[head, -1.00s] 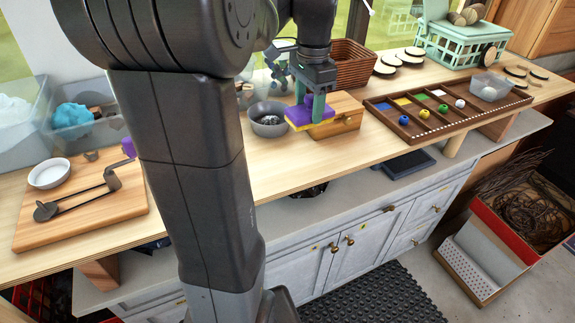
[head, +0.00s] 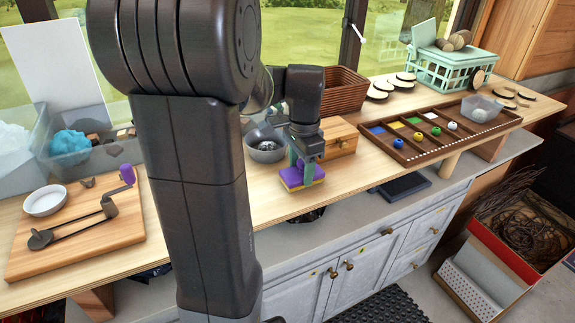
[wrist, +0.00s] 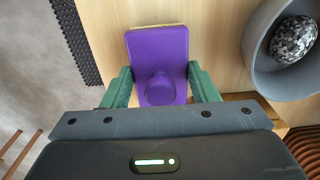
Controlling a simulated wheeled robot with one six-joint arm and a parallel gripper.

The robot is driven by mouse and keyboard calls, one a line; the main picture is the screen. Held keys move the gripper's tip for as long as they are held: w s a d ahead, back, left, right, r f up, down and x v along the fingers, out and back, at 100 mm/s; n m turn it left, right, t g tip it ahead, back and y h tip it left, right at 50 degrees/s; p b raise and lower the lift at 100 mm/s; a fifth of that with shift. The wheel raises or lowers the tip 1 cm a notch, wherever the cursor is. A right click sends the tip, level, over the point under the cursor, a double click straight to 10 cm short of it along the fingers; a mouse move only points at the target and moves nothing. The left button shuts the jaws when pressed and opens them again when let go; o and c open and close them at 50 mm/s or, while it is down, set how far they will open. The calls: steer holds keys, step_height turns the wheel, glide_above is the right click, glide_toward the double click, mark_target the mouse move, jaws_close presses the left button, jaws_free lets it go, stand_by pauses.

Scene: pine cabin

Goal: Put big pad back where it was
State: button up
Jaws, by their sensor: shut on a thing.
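The big pad (head: 297,178) is a purple block with a yellow underside and a raised round knob on top. It is at the front edge of the wooden counter, left of the wooden box. My gripper (head: 306,168) points down over it, with its green fingers on either side. In the wrist view my gripper (wrist: 163,92) is shut on the purple pad (wrist: 158,52), one finger at each side of the knob end. The pad looks level and at or just above the counter; I cannot tell if it touches.
A grey bowl (head: 264,147) with a speckled ball is behind the pad. A wooden box (head: 340,137) is right of it, and a sorting tray (head: 440,128) with coloured squares and balls lies farther right. A cutting board (head: 80,235) is at the left. The counter's front edge is close.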

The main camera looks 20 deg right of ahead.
mark_target(301, 161)
steer(key=shift+f, duration=0.2)
steer(key=o, duration=1)
step_height(301, 161, up, 12)
steer(key=shift+r, duration=0.25)
steer(key=shift+f, duration=0.1)
step_height(301, 161, down, 13)
steer(key=shift+r, duration=1.9)
